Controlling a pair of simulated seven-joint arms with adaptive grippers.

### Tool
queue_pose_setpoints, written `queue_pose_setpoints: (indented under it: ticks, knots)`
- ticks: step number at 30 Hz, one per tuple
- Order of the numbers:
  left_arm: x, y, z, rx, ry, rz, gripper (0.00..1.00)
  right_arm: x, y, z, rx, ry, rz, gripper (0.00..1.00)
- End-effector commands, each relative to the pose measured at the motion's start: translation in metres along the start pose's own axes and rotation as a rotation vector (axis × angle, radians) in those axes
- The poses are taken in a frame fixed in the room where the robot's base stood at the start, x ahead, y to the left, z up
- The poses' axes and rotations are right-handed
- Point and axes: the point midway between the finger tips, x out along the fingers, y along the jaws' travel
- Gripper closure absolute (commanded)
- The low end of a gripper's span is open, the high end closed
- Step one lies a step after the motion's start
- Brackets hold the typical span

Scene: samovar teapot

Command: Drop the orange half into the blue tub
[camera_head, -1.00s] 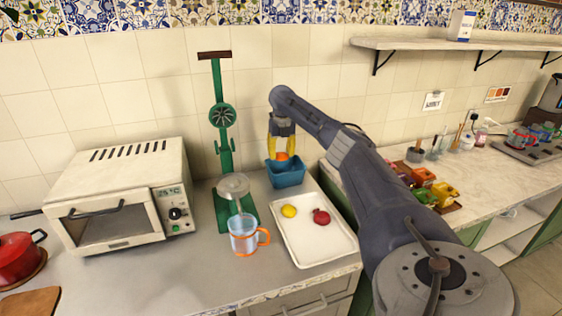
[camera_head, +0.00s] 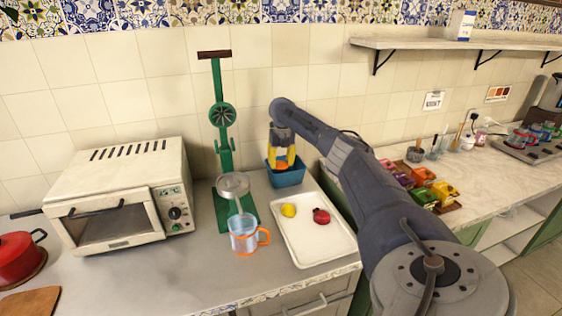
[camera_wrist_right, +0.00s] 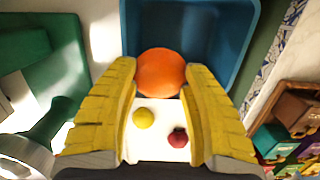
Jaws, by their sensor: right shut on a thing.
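The orange half (camera_wrist_right: 161,73) shows as a round orange shape between the yellow fingers of my right gripper (camera_wrist_right: 160,85). In the head view the gripper (camera_head: 283,163) points down at the blue tub (camera_head: 287,179), and the orange half (camera_head: 282,166) shows low between the fingertips, at the tub's opening. In the wrist view the blue tub (camera_wrist_right: 243,45) spreads behind the orange half. The gripper is shut on the orange half. Whether the orange half touches the tub is hidden. My left gripper is not in view.
A white tray (camera_head: 315,243) holds a lemon (camera_head: 289,210) and a dark red fruit (camera_head: 321,216) in front of the tub. A green juicer press (camera_head: 224,150) stands left, with a glass mug (camera_head: 243,235) before it. A toaster oven (camera_head: 118,195) is farther left.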

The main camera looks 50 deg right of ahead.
Motion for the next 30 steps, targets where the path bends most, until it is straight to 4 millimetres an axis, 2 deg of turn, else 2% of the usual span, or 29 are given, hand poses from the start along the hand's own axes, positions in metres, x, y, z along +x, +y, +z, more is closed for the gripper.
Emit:
queue_pose_setpoints:
  ticks: [7,8,13,23,26,30]
  knots:
    - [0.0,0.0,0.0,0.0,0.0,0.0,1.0,0.004,0.0,-0.001,-0.001,0.0,0.0,0.75]
    - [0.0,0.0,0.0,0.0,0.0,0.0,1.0,0.004,0.0,-0.001,-0.001,0.0,0.0,0.5]
    - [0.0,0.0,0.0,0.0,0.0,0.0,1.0,0.004,0.0,-0.001,-0.001,0.0,0.0,0.3]
    - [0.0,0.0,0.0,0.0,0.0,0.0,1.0,0.0,0.0,0.0,0.0,-0.001,0.0,0.3]
    - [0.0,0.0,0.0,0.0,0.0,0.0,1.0,-0.009,-0.001,0.002,0.0,-0.002,-0.001,0.3]
    - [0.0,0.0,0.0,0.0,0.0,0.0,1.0,-0.031,0.001,0.002,-0.002,-0.002,0.001,0.3]
